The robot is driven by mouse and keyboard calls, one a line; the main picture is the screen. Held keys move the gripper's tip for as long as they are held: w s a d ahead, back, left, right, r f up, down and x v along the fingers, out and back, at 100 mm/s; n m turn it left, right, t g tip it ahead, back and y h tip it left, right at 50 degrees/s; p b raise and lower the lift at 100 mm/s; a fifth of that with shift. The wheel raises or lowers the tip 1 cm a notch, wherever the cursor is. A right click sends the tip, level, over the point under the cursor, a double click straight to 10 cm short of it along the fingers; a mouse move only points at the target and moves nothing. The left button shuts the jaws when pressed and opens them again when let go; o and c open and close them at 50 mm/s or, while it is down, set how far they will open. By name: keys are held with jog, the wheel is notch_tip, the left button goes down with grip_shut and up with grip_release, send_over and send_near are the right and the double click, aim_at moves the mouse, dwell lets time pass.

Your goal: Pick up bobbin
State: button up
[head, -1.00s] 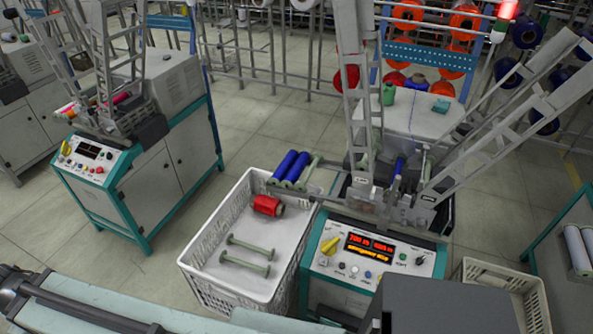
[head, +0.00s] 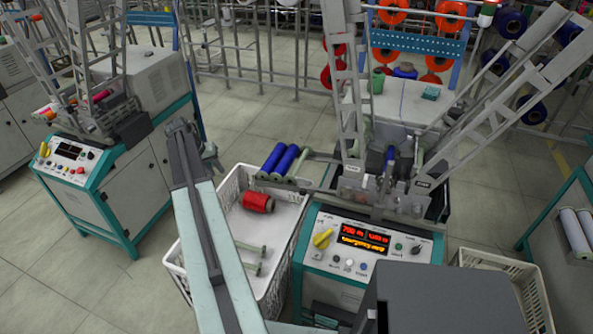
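A red bobbin (head: 258,202) lies in the white crate (head: 283,291). Two empty green bobbins (head: 251,247) lie lower in the crate, partly hidden by my arm. Two blue bobbins (head: 284,160) sit side by side on the winding machine's rail above the crate's far edge, with a bare green spool to their right. Another blue bobbin (head: 389,160) stands in the machine. My arm reaches up across the crate's left side. Grey parts at its far end (head: 209,156) may be my gripper, left of the blue bobbins; its fingers cannot be made out.
The winding machine's lit control panel (head: 362,240) stands right of the crate. Tall slanted metal frames (head: 500,105) rise above it. A second machine (head: 95,190) stands at the left, with open floor between. A cream crate (head: 500,262) stands at the lower right.

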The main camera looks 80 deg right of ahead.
jog(key=s+d+m, duration=0.1)
jog(key=s+d, duration=0.3)
jog(key=s, duration=0.1)
jog(key=s+d+m+g, duration=0.1)
jog(key=s+d, duration=0.3)
jog(key=s, duration=0.2)
jog(key=s+d+f+m+b, duration=0.1)
jog(key=s+d, duration=0.3)
jog(key=s, duration=0.1)
jog(key=shift+s, duration=0.25)
jog(key=m+g, duration=0.1)
jog(key=m, duration=0.1)
send_near(298, 163)
jog(key=d+f, duration=0.1)
jog(key=f, duration=0.1)
jog(key=b+x, duration=0.7)
jog(key=shift+s+f, duration=0.15)
jog(key=shift+s, duration=0.2)
jog(key=shift+s+d+f, duration=0.1)
jog(key=shift+d, duration=0.05)
grip_shut()
